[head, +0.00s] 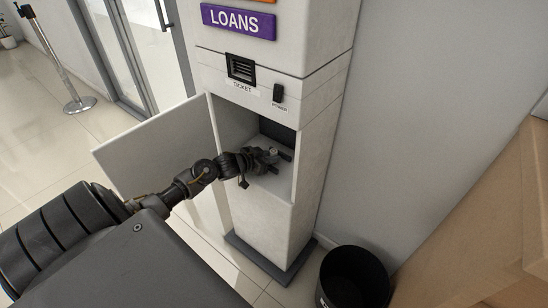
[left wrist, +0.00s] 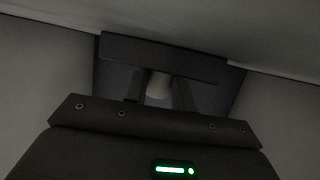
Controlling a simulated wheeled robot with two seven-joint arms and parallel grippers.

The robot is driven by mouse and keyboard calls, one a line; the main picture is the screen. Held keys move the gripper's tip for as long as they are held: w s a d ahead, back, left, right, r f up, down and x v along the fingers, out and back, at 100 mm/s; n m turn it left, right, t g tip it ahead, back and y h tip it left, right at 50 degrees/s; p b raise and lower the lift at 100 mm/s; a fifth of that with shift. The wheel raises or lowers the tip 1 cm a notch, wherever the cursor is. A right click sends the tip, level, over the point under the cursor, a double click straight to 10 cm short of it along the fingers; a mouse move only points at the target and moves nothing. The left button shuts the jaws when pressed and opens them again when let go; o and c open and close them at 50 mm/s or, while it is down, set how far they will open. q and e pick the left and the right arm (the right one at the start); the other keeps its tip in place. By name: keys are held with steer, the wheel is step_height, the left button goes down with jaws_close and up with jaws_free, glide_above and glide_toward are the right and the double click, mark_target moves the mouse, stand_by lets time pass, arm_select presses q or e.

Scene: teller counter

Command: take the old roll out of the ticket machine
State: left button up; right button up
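The ticket machine (head: 262,215) is a tall pale column with its front door (head: 160,142) swung open to the left. My left gripper (head: 272,158) reaches into the open compartment. In the left wrist view, a small pale cylinder, which looks like the old roll (left wrist: 159,86), shows between the two dark fingers of my left gripper (left wrist: 160,94). The fingers stand on both sides of it, but I cannot tell whether they press on it. A dark holder (left wrist: 165,50) lies behind the roll. In the head view the gripper mostly hides the roll. My right gripper is not in view.
The compartment's side walls and the open door's edge closely surround my left arm. A black bin (head: 352,280) stands on the floor at the lower right, beside a wooden counter (head: 490,215). A barrier post (head: 60,60) stands at the far left.

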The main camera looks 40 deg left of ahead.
arm_select(q)
steer(key=shift+c, duration=1.2)
steer(key=shift+s+r, duration=0.1)
steer(key=shift+r, duration=0.05)
